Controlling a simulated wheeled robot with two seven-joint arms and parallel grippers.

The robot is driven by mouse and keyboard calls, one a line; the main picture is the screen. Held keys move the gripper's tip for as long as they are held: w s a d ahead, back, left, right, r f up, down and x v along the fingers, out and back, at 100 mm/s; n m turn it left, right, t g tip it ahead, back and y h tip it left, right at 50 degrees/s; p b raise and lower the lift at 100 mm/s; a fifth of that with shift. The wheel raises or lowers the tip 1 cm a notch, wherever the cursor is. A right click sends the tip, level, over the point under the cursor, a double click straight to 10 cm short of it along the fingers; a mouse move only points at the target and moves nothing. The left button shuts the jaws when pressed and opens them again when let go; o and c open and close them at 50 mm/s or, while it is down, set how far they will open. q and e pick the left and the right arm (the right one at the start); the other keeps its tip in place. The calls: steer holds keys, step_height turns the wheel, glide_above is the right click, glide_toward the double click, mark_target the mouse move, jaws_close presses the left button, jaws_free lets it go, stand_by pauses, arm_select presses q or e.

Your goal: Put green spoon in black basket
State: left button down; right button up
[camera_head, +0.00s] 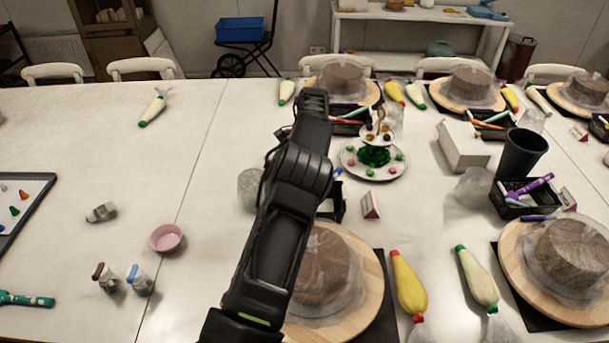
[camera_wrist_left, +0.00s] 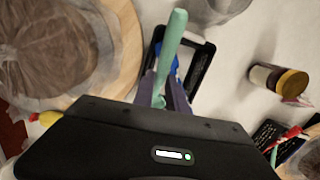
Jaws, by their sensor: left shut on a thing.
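My left gripper (camera_wrist_left: 165,85) is shut on the green spoon (camera_wrist_left: 172,35), whose pale green handle stands up between the fingers in the left wrist view. The black basket (camera_wrist_left: 201,70) is just beyond and beneath the spoon and fingers in that view. I cannot tell whether the spoon touches it. In the head view, my left arm covers most of the black basket (camera_head: 340,203), and only its right part shows. The spoon and fingertips are hidden behind the arm there. My right gripper is not in view.
A cake on a wooden turntable (camera_head: 370,300) stands beside the arm. Piping bags (camera_head: 408,285), a card sign (camera_head: 371,205) and a tiered plate (camera_head: 395,172) are near. A pink bowl (camera_head: 166,238) and small jars (camera_head: 139,280) stand left. The left-centre table is mostly clear.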

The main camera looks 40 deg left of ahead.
arm_select(q)
step_height(320, 180, down, 10)
steer(key=shift+b, duration=1.05)
steer(key=shift+f+b, duration=0.65)
steer(key=shift+f, duration=0.1)
steer(key=c, duration=1.3)
jaws_free()
steer(key=shift+o, duration=0.2)
steer(key=r+p, duration=0.1)
steer(key=r, duration=0.1)
steer(key=r+p, duration=0.1)
steer(key=r, duration=0.2)
steer(key=r+p, duration=0.1)
steer(key=r, duration=0.2)
steer(key=shift+w+d, duration=0.25)
steer(key=shift+f, duration=0.1)
